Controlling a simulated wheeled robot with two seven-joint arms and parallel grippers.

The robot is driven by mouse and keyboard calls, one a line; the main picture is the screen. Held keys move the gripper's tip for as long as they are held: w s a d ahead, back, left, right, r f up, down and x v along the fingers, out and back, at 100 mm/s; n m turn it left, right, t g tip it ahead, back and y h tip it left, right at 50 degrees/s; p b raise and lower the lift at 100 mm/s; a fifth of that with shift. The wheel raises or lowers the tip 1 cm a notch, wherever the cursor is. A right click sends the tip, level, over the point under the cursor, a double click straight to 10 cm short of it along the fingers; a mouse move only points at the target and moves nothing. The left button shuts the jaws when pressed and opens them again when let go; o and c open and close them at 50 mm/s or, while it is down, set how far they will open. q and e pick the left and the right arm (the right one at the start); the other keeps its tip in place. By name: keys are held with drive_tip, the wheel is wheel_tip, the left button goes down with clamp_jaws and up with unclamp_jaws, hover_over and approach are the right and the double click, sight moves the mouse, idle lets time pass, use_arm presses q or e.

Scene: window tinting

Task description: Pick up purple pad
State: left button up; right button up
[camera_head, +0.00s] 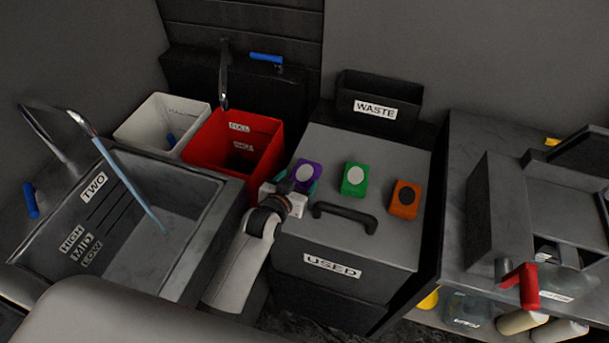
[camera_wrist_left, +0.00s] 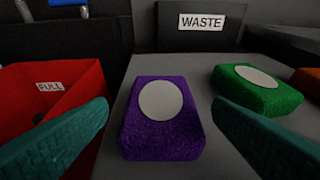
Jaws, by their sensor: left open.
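The purple pad (camera_head: 306,173), with a pale round disc on top, lies on the grey top of the cabinet labelled USED. In the left wrist view the purple pad (camera_wrist_left: 160,132) sits between the two teal fingers. My left gripper (camera_head: 290,192) is open, its fingers spread on either side of the pad in the left wrist view (camera_wrist_left: 160,128). The near side of the pad is partly hidden by the gripper in the head view. My right gripper is not in view.
A green pad (camera_head: 348,187) and an orange pad (camera_head: 401,209) lie to the right on the USED cabinet (camera_head: 320,145). A dark handle (camera_head: 345,213) sits in front. A red bin (camera_head: 212,138) stands to the left, and a WASTE box (camera_head: 400,92) behind.

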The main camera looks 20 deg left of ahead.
sight(302, 178)
use_arm(q)
drive_tip(key=shift+f+x, duration=0.15)
drive_tip(key=shift+x, duration=0.95)
drive_tip(key=shift+f+x, duration=0.2)
drive_tip(key=shift+x, duration=0.9)
drive_tip(key=shift+s, duration=0.2)
drive_tip(key=shift+c, duration=0.5)
drive_tip(key=c, duration=0.7)
